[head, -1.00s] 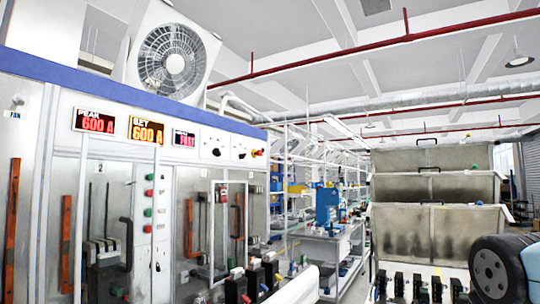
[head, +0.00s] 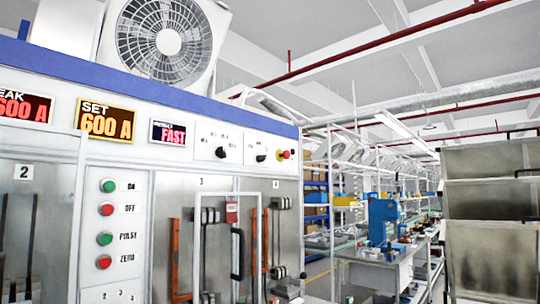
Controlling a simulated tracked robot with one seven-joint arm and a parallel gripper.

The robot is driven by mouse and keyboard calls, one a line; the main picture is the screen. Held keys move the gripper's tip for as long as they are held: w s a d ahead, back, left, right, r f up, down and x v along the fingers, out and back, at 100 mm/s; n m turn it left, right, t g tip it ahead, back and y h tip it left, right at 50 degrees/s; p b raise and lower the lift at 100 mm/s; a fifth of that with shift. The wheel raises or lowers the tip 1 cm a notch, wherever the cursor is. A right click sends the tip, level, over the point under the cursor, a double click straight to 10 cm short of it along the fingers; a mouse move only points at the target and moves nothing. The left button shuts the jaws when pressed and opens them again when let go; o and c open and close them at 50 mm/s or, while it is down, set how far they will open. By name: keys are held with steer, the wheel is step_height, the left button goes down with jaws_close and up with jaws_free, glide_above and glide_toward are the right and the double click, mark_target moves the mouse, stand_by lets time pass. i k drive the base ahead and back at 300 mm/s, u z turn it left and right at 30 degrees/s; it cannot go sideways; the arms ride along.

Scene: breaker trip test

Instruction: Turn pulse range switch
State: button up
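Two black rotary knobs sit on the white upper panel of the test cabinet, a left knob (head: 221,152) and a right knob (head: 261,157). Small markings surround each, too small to read, so I cannot tell which is the pulse range switch. Further left a larger display (head: 106,121) reads SET 600 A, and a red display (head: 24,107) at the left edge also shows 600 A. My gripper is not in view.
A red button on yellow (head: 284,154) sits just right of the knobs. Green and red buttons (head: 105,209) labelled ON, OFF, PULSE and ZERO run down the panel. A framed door with a black handle (head: 237,253) is below. A workbench (head: 390,262) stands at right.

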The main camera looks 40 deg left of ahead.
mark_target(220, 153)
steer(key=u, duration=0.25)
steer(key=i, duration=1)
steer(key=u, duration=0.95)
steer(key=i, duration=0.4)
steer(key=u, duration=0.25)
steer(key=k, duration=0.95)
steer(key=u, duration=0.2)
steer(key=i, duration=0.95)
steer(key=z, duration=0.1)
